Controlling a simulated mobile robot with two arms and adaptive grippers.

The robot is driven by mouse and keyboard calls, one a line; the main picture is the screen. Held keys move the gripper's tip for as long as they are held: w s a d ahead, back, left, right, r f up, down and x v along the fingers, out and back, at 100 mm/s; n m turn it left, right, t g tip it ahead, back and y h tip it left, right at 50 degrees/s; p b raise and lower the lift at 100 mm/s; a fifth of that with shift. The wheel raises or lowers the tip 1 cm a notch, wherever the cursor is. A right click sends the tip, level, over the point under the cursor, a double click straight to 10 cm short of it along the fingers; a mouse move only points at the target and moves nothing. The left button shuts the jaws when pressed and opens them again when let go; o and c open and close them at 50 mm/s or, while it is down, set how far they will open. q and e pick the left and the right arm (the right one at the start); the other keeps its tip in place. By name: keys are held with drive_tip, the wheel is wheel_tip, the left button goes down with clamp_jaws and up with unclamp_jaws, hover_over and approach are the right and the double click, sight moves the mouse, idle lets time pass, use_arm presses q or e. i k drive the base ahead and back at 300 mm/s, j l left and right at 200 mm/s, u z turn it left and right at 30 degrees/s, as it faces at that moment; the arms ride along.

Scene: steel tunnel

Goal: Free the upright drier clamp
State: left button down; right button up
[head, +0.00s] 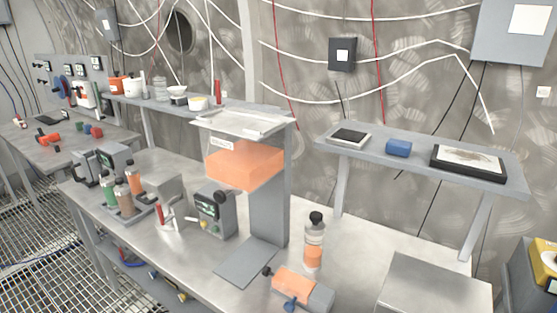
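A clear upright bottle (315,234) with a black cap and orange filling stands on the front bench, right of a grey stand. It may be the upright drier; I cannot make out a clamp on it. In front of it an orange cylinder (294,284) lies in a grey block, with a black knob at its left end and a blue knob (289,304) at the front. A small grey and white fixture with a red upright part (164,214) stands further left. Neither of my grippers is in view.
The grey stand (269,205) carries a clear box of orange material (243,164). A grey control box (214,212) and a rack of bottles (125,196) stand to its left. A raised shelf (416,165) and a grey box (435,284) are at right. Bare bench lies between bottle and grey box.

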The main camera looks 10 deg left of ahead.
sight(162, 220)
drive_tip(key=k+u, duration=0.2)
drive_tip(key=u, duration=0.15)
drive_tip(key=k+u, duration=0.2)
drive_tip(key=u, duration=0.2)
